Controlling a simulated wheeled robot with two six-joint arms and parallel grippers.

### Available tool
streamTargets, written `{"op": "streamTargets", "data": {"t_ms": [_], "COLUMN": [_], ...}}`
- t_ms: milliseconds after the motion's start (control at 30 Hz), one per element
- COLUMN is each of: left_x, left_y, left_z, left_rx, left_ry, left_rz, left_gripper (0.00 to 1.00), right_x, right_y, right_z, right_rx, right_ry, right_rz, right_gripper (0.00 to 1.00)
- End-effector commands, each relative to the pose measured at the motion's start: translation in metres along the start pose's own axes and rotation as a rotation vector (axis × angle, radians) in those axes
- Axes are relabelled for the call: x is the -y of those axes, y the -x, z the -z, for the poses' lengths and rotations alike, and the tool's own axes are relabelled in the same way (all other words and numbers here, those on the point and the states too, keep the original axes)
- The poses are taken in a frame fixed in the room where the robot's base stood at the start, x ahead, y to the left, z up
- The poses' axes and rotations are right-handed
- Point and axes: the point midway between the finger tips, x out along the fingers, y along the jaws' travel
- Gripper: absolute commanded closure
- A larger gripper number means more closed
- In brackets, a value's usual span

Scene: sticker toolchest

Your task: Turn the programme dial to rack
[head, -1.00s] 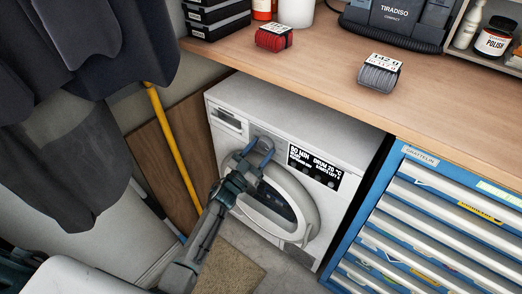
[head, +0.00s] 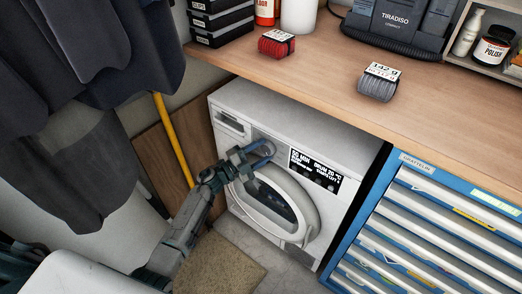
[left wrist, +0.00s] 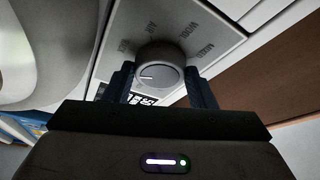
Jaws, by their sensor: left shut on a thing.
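The programme dial (left wrist: 158,68) is a round grey knob on the dryer's pale panel. A short white mark on its face points left in the left wrist view. My left gripper (left wrist: 160,76) is shut on the dial, one finger on each side. In the head view my left gripper (head: 262,150) is at the panel left of the display, and its fingers largely cover the dial. My right gripper is not in view.
The dryer (head: 300,120) stands under the wooden worktop (head: 330,80), its round door (head: 305,205) just below my gripper. The black display (head: 316,171) is lit. A blue drawer chest (head: 430,235) stands right; dark clothes (head: 100,60) hang left.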

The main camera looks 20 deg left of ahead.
Motion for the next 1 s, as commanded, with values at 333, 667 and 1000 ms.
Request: {"op": "streamTargets", "data": {"t_ms": [333,667,1000], "left_x": [0.005,0.005,0.004], "left_y": [-0.001,-0.001,-0.001], "left_z": [0.002,0.002,0.001], "left_rx": [-0.001,0.0,-0.001], "left_ry": [-0.259,-0.397,-0.43], "left_rz": [-0.107,-0.164,-0.177], "left_gripper": [0.72,0.72,0.72], "right_x": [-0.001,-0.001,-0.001], "right_y": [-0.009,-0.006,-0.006], "right_z": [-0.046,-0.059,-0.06], "right_rx": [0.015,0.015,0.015], "right_ry": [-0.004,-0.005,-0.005], "right_rz": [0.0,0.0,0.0], "right_gripper": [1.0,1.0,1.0]}}
